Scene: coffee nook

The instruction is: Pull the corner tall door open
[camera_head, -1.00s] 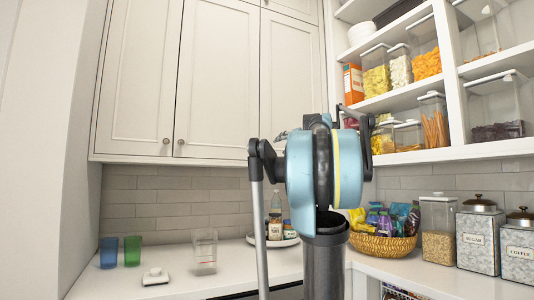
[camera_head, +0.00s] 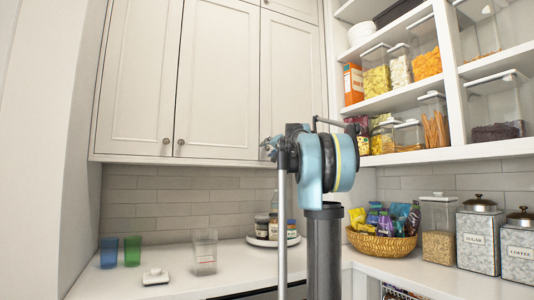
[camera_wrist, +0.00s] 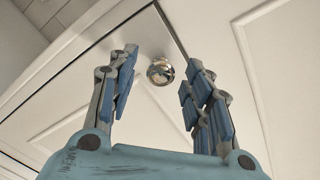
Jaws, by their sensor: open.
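The corner tall door (camera_head: 291,75) is a white panelled upper cabinet door next to the open shelves, and it looks closed. My gripper (camera_head: 270,148) is at its lower left edge in the head view, small and partly hidden by my arm. In the wrist view my gripper (camera_wrist: 163,60) is open, with its two jointed blue-grey fingers apart. A round shiny knob (camera_wrist: 160,71) on a white door shows between the fingertips. I cannot tell whether the fingers touch it. The corner door's knob does not show clearly in the head view.
Two more closed white doors (camera_head: 215,70) with round knobs are to the left. Open shelves (camera_head: 400,95) with food jars stand close on the right. Below, the counter (camera_head: 120,285) holds cups, a tray of jars, a snack basket (camera_head: 385,245) and canisters.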

